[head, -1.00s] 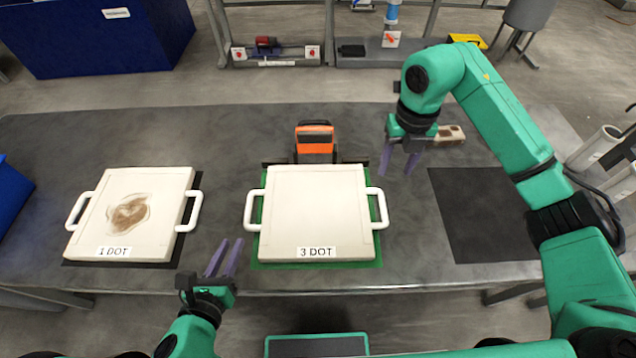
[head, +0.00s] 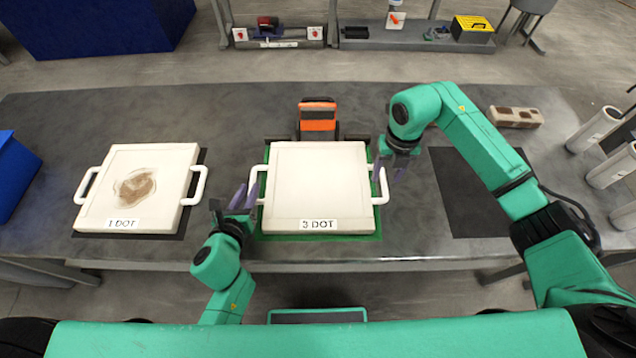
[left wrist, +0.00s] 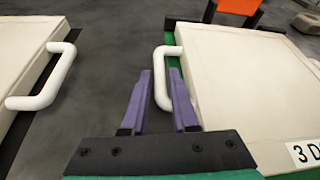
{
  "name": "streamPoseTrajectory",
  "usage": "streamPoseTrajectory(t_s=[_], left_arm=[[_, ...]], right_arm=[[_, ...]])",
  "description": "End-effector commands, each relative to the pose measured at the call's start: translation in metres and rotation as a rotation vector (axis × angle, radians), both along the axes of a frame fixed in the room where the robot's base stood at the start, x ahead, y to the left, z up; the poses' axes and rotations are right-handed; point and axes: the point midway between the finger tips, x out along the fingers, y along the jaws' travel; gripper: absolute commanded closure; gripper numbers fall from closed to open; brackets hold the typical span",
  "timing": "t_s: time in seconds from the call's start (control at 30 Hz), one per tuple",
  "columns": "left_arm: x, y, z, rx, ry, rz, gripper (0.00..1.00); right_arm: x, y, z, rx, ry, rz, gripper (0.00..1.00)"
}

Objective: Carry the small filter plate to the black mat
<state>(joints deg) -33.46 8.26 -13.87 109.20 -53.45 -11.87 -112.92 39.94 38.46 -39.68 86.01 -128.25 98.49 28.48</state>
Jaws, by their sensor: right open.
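A pale square plate labelled 3 DOT (head: 318,185) lies on a green mat (head: 300,237) in the middle of the table, a white handle on each side. My left gripper (head: 243,195) is at its left handle. In the left wrist view the open fingers (left wrist: 160,90) stand around that handle (left wrist: 162,72), not closed on it. My right gripper (head: 391,172) is open at the right handle; whether the handle is between its fingers I cannot tell. A bare black mat (head: 465,195) lies to the right, partly behind my right arm. I cannot tell which plate is the small one.
A stained plate labelled 1 DOT (head: 135,187) lies on another black mat at the left. An orange and black device (head: 318,118) stands behind the middle plate. A brown-and-beige block (head: 515,117) and white cylinders (head: 594,130) are at the right.

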Motion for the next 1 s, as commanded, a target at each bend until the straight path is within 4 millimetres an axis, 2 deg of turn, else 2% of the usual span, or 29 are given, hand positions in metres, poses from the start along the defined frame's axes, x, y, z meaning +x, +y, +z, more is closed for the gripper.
streamPoseTrajectory(t_s=[0.1,0.2,0.5,0.57,0.6,0.67,1.0], left_arm=[[0.018,-0.001,-0.006,0.001,-0.002,0.001,0.73],[0.026,-0.002,-0.01,0.0,-0.001,0.001,0.73],[0.028,-0.003,-0.012,0.0,0.0,0.0,0.73],[0.028,-0.003,-0.011,0.0,0.0,0.0,0.92],[0.028,-0.003,-0.012,0.0,0.0,0.0,1.0],[0.028,-0.003,-0.011,0.0,0.0,0.0,1.0],[0.028,-0.003,-0.011,0.0,0.0,0.0,1.0]], right_arm=[[0.0,0.0,-0.019,0.001,0.002,-0.001,0.45],[0.0,0.0,-0.027,0.002,0.001,0.0,0.45],[0.0,0.0,-0.031,0.0,0.0,0.0,0.45],[0.0,0.0,-0.031,0.0,0.0,0.0,0.64],[0.0,0.0,-0.03,0.0,0.0,0.0,0.8],[0.0,0.0,-0.03,0.0,0.0,0.0,1.0],[0.0,0.0,-0.03,0.0,0.0,-0.001,1.0]])
